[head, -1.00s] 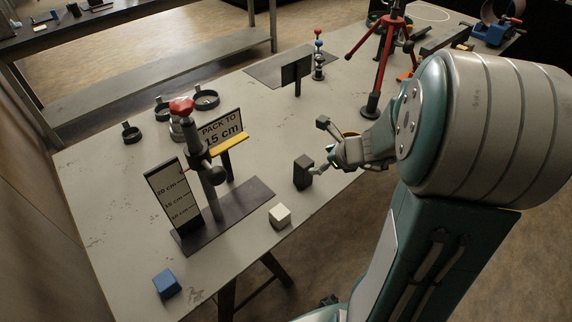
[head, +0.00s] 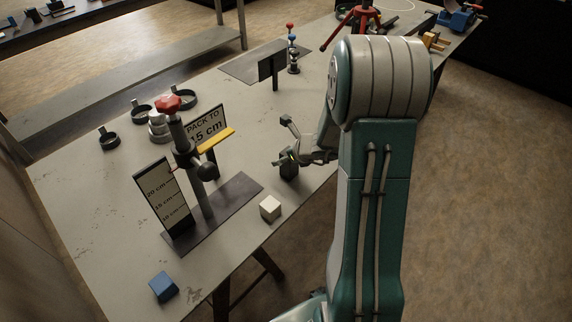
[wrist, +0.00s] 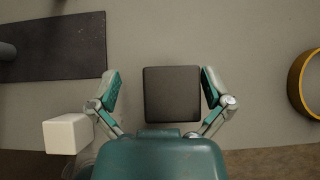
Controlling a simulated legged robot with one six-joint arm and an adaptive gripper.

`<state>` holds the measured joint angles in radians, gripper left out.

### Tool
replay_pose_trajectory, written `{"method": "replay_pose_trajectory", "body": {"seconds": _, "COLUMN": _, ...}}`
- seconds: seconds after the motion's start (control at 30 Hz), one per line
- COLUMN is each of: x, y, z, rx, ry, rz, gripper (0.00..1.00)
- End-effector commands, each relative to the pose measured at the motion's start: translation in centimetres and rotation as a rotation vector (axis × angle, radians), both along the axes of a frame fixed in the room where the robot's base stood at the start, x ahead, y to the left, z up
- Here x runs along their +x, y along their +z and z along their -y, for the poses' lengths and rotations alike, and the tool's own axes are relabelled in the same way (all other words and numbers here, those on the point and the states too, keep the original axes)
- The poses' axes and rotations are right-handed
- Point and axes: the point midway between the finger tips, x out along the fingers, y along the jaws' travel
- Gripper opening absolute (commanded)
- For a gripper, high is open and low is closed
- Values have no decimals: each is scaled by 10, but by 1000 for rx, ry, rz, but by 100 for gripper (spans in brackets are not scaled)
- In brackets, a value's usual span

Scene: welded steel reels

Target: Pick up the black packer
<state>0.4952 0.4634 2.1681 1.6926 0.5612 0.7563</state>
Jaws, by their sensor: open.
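The black packer (wrist: 172,95) is a dark block standing on the grey table near its front edge. In the wrist view it lies between the two open fingers of my gripper (wrist: 158,92), with a wider gap on its left side than on its right. In the head view my gripper (head: 287,142) is at the packer (head: 288,170), and a finger and the wrist hide part of it. No grip on the packer shows.
A white block (head: 270,207) stands left of the packer, and also shows in the wrist view (wrist: 67,134). A dark plate with a post and height board (head: 163,200) is farther left. A blue block (head: 163,287) lies at the near corner. A yellow ring (wrist: 306,84) is at right.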

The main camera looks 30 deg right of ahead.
Motion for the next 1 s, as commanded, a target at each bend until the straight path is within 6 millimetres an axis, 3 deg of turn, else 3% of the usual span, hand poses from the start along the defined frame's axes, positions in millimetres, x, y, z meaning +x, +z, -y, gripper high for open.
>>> {"method": "replay_pose_trajectory", "body": {"seconds": 0.3, "x": 6, "y": -7, "z": -2, "rx": 0, "ry": -1, "rz": 1, "gripper": 100}}
{"method": "replay_pose_trajectory", "body": {"seconds": 0.33, "x": 6, "y": -7, "z": -2, "rx": -1, "ry": 0, "rz": 0, "gripper": 96}}
{"method": "replay_pose_trajectory", "body": {"seconds": 0.53, "x": 6, "y": -7, "z": -4, "rx": -2, "ry": 1, "rz": 0, "gripper": 6}}
{"method": "replay_pose_trajectory", "body": {"seconds": 0.57, "x": 6, "y": -7, "z": -4, "rx": -2, "ry": 0, "rz": 0, "gripper": 3}}
{"method": "replay_pose_trajectory", "body": {"seconds": 1.0, "x": 6, "y": -5, "z": -2, "rx": -1, "ry": 0, "rz": -2, "gripper": 2}}
